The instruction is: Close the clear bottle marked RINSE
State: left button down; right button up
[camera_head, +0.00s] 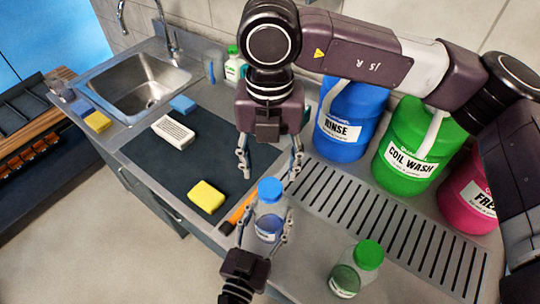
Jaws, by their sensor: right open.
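A small clear bottle (268,224) with bluish contents stands upright at the front of the counter. Its label is too small to read. A blue cap (270,190) sits on top of its neck; I cannot tell how tightly. My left gripper (263,228) comes up from the bottom edge, with its fingers on either side of the bottle; whether they press on it is unclear. My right gripper (270,163) points down above and behind the cap, its fingers spread wide, open and empty. A large blue jug marked RINSE (350,125) stands behind to the right.
A clear bottle with a green cap (356,270) stands at front right. A green COIL WASH jug (418,150) and a pink jug (470,195) line the back, behind a slotted drain (390,215).

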jog(key=n, duration=0.5)
jog(key=shift+r+n, duration=0.2)
jog(key=shift+n, duration=0.2)
jog(key=n, duration=0.3)
jog(key=shift+r+n, duration=0.1)
jog(key=shift+n, duration=0.2)
jog(key=n, duration=0.5)
jog(key=shift+r+n, duration=0.15)
jog(key=shift+n, duration=0.15)
jog(key=n, duration=0.3)
jog(key=shift+r+n, duration=0.15)
jog(key=shift+n, duration=0.25)
jog(key=n, duration=0.5)
jog(key=shift+r+n, duration=0.15)
jog(key=shift+n, duration=0.15)
jog(key=n, duration=0.3)
jog(key=shift+r+n, duration=0.1)
jog(key=shift+n, duration=0.3)
jog(key=n, duration=0.5)
jog(key=shift+r, duration=0.2)
jog(key=n, duration=0.5)
jog(key=shift+r, duration=0.1)
